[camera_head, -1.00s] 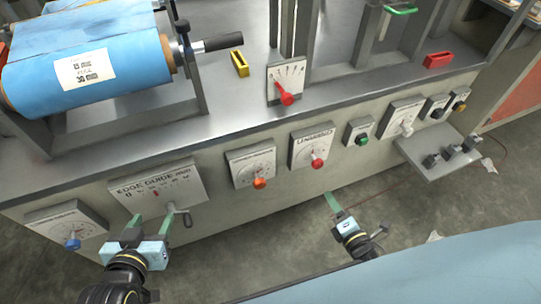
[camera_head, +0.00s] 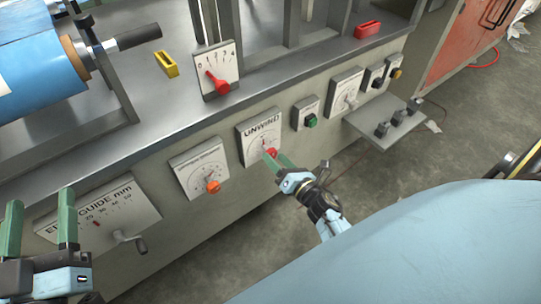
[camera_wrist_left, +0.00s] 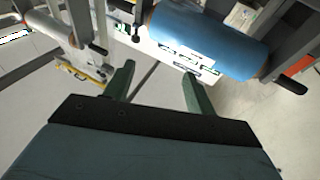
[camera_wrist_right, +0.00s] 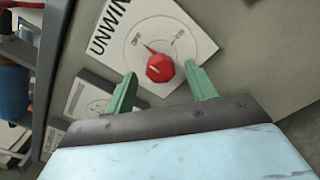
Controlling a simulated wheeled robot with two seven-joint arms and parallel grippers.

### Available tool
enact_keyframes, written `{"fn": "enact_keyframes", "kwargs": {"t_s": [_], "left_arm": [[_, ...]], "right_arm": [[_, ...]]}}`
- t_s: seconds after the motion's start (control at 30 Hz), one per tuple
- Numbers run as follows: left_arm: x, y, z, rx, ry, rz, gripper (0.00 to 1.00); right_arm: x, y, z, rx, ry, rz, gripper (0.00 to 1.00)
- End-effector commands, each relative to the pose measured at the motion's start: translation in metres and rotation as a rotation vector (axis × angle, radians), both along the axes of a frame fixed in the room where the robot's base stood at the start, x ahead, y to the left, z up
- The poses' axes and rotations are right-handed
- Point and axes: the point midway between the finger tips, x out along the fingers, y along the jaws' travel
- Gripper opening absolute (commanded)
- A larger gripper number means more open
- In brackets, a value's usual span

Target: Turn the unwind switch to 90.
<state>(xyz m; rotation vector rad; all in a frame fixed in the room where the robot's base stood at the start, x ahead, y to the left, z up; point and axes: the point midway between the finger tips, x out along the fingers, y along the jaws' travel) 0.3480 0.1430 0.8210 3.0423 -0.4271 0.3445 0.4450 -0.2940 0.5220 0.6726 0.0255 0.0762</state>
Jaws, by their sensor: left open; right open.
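The unwind switch is a red knob (camera_wrist_right: 160,68) on a white panel (camera_head: 258,126) labelled UNWIND, on the front of the machine. My left gripper (camera_head: 40,228) is open and empty, in front of the edge guide panel (camera_head: 140,212).
An orange-knob dial (camera_head: 213,187) is left of the unwind panel, and a green button (camera_head: 311,121) is right of it. A red lever (camera_head: 220,84) stands on the ledge above. A small shelf (camera_head: 372,128) juts out further right.

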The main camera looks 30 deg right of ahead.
Motion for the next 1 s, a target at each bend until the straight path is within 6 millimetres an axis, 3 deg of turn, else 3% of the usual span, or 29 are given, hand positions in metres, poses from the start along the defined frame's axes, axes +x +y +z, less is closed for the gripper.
{"fn": "enact_keyframes", "kwargs": {"t_s": [0.1, 0.3, 0.67, 1.0], "left_arm": [[-0.004, -0.002, 0.014, -0.03, -0.09, -0.006, 0.55], [-0.01, -0.002, 0.028, -0.059, -0.179, -0.011, 0.55], [-0.011, -0.002, 0.032, -0.065, -0.199, -0.013, 0.55], [-0.011, -0.003, 0.032, -0.065, -0.199, -0.013, 0.55]], "right_arm": [[0.016, 0.001, -0.001, 0.0, 0.0, 0.0, 0.55], [0.03, 0.002, 0.0, 0.001, 0.001, -0.001, 0.55], [0.033, 0.002, 0.0, 0.001, 0.001, 0.0, 0.54], [0.033, 0.002, 0.0, 0.001, 0.001, -0.001, 0.11]]}}
